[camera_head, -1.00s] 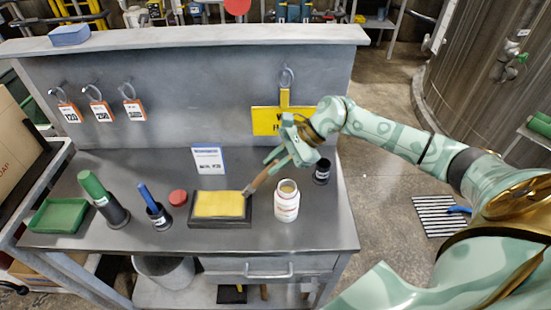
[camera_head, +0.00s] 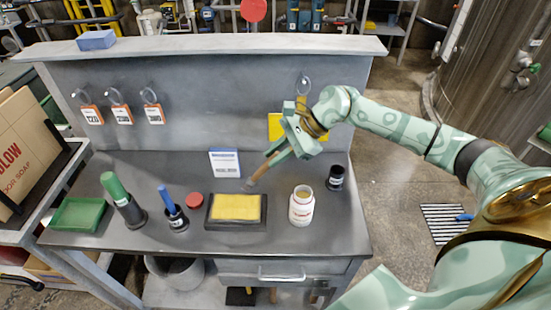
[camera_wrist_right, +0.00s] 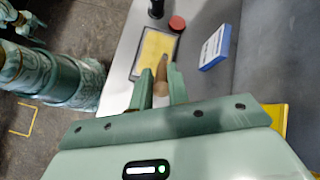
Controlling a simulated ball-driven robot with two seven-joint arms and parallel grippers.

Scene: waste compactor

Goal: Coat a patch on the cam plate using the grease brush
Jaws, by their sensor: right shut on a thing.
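The cam plate (camera_head: 208,222) appears to be the dark rectangular block with a yellow top face (camera_head: 236,206) on the bench. My right gripper (camera_head: 280,154) is shut on the grease brush (camera_head: 264,168), above the bench behind and right of the plate. The brush slants down to the left, its dark tip close to the plate's back right corner; I cannot tell whether it touches. In the right wrist view the brush (camera_wrist_right: 162,84) sits between the two fingers, pointing toward the yellow face (camera_wrist_right: 152,50).
A white open jar (camera_head: 302,208) stands right of the plate, with a dark cup (camera_head: 335,178) behind it. A small sign (camera_head: 225,163) stands behind.

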